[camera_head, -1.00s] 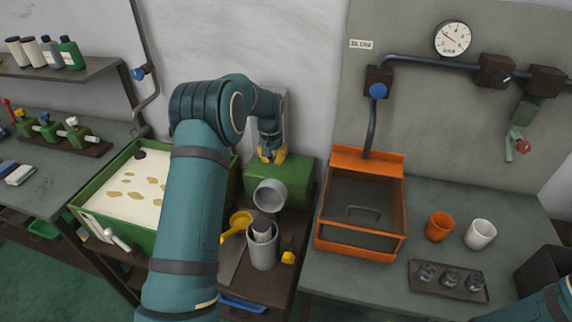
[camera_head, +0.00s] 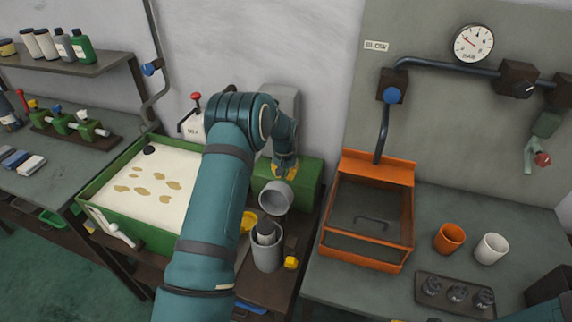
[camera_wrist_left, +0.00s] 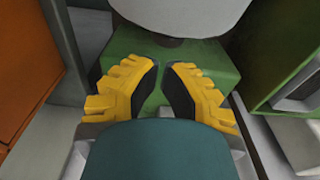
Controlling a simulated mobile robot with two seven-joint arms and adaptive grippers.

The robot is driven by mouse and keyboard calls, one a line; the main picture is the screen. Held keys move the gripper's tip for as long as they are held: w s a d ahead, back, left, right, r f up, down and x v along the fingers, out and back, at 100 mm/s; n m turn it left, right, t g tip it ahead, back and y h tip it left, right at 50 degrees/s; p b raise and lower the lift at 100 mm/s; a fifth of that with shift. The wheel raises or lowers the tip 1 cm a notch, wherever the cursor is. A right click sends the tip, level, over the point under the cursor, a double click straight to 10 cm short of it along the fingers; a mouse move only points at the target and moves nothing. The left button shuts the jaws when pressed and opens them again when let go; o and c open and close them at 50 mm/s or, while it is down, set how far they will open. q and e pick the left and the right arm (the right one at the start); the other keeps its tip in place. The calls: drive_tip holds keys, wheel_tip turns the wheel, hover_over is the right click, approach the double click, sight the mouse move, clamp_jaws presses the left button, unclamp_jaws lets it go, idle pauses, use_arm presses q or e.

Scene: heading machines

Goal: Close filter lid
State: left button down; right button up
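I cannot tell for sure which part is the filter lid. A grey open-ended round cup (camera_head: 275,197) sits tilted at the front of a green housing (camera_head: 308,180). Below it stands a grey canister (camera_head: 267,256) with a dark-topped insert inside. My left gripper (camera_head: 285,173), with yellow fingers, is just above and behind the cup, over the housing. In the left wrist view its fingertips (camera_wrist_left: 161,66) nearly meet, with nothing seen between them. A pale round part lies past the tips there. The arm hides part of the area left of the canister. My right gripper is out of view.
A green tray (camera_head: 92,205) of white liquid stands left of my arm. An orange-framed box (camera_head: 408,225) stands to the right, with an orange cup (camera_head: 449,238) and a white cup (camera_head: 491,248) beyond. A yellow knob (camera_head: 291,263) is beside the canister.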

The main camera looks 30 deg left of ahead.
use_arm(q)
drive_tip(key=shift+s+d+r, duration=0.2)
drive_tip(key=shift+s+r, duration=0.05)
drive_tip(key=shift+s, duration=0.4)
drive_tip(key=shift+s+d+r, duration=0.15)
drive_tip(key=shift+s+r, duration=0.05)
drive_tip(key=shift+s, duration=0.45)
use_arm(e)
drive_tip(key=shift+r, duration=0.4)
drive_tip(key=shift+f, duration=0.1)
use_arm(q)
drive_tip(key=shift+s+a+r, duration=0.1)
drive_tip(key=shift+s, duration=0.1)
drive_tip(key=shift+s+d+r+t+b, duration=0.2)
drive_tip(key=shift+d+t+b, duration=0.1)
drive_tip(key=shift+t, duration=0.1)
drive_tip(key=shift+a, duration=0.15)
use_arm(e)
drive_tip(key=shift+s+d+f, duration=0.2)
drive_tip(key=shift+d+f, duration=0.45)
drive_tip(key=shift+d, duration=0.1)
